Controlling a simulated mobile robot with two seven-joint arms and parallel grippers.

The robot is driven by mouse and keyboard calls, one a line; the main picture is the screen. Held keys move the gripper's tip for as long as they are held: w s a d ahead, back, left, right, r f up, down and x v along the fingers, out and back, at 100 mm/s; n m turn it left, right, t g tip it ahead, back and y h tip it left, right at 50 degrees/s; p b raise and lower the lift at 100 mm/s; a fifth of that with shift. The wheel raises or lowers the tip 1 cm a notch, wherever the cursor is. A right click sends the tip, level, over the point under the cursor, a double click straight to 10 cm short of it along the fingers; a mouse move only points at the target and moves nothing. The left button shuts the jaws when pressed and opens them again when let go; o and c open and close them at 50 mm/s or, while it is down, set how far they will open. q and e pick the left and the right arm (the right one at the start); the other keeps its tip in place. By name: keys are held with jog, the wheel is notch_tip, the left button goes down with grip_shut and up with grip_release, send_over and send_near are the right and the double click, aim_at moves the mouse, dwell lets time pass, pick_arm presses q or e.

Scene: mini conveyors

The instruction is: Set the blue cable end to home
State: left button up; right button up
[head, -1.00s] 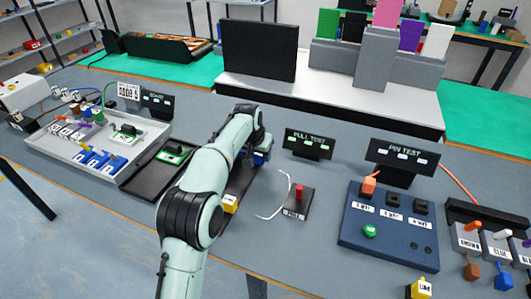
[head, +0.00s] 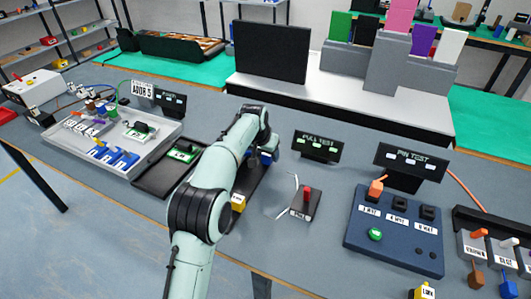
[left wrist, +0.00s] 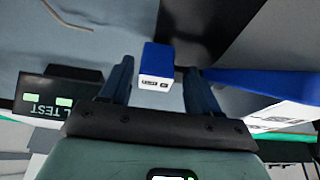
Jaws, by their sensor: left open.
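My left gripper (head: 264,160) is over the dark strip on the bench, left of the pull test sign. In the left wrist view its two fingers (left wrist: 158,75) are open, with a small blue block (left wrist: 156,60) with a white label showing between them. I cannot tell whether they touch it. Blue also shows at the gripper in the head view, partly hidden by it. A larger blue piece (left wrist: 260,82) lies right of the fingers in the wrist view. Another blue piece (head: 508,288) is at the lower right of the head view. Which one is the cable end is unclear. My right gripper is not in view.
A yellow block (head: 238,202) sits on the strip near my arm. The pull test sign (head: 318,147) stands close by. A blue pin test box (head: 393,235) is farther right; a grey tray (head: 112,150) is left.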

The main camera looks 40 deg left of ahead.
pick_arm(q)
jog(key=p+v, duration=0.2)
jog(key=v, duration=1.1)
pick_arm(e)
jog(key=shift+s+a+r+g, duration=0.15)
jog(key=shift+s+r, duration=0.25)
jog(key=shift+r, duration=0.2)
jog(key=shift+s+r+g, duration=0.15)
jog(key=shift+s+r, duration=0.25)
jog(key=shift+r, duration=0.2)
